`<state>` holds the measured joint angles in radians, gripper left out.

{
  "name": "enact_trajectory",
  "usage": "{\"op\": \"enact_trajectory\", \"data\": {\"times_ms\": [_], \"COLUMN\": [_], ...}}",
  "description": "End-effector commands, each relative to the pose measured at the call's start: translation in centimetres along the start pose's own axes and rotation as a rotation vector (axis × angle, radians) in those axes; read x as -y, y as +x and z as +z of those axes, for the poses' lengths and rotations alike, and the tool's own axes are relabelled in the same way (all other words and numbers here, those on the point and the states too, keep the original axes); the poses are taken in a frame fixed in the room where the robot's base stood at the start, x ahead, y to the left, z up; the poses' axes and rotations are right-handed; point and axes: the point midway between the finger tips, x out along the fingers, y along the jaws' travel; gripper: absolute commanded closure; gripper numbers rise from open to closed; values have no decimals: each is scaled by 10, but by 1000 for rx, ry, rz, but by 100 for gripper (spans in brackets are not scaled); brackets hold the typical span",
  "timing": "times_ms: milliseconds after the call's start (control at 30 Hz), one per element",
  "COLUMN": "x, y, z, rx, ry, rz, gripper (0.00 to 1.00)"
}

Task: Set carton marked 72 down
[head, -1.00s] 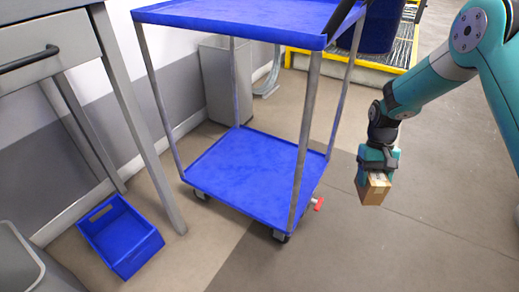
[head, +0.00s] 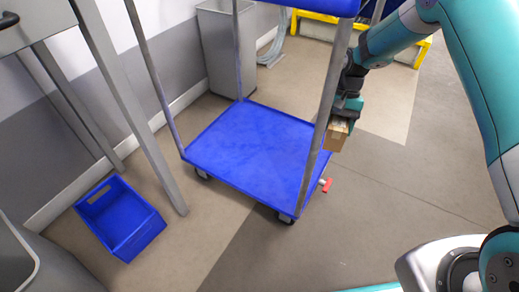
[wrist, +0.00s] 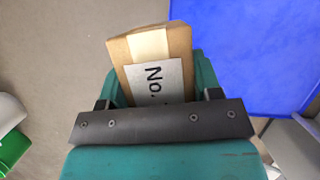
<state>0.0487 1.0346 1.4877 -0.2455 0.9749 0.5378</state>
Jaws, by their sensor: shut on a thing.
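A small brown carton (head: 336,136) is held in my gripper (head: 345,112), beside the right front post of the blue cart. In the wrist view the carton (wrist: 180,45) has pale tape and a grey label reading "No"; the rest of the label is hidden by my gripper (wrist: 155,95), so I cannot read a number. My gripper is shut on it. The carton is in the air, clear of the cart's lower blue shelf (head: 250,150), which also shows in the wrist view (wrist: 250,50).
The cart's post (head: 322,120) stands close to my gripper. A blue bin (head: 120,220) is on the floor at left, and a grey waste bin (head: 217,50) stands behind. The lower shelf is empty.

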Motion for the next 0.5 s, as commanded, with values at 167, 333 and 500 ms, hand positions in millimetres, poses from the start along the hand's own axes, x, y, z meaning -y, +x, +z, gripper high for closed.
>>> {"op": "enact_trajectory", "data": {"times_ms": [167,333,500], "x": [32,66,95], "y": [3,-2,-10], "z": [-23,-38,-48], "rx": [-2,-2,-3], "ry": [359,746,1077], "rz": [-154,-316,-452], "gripper": [70,70,70]}}
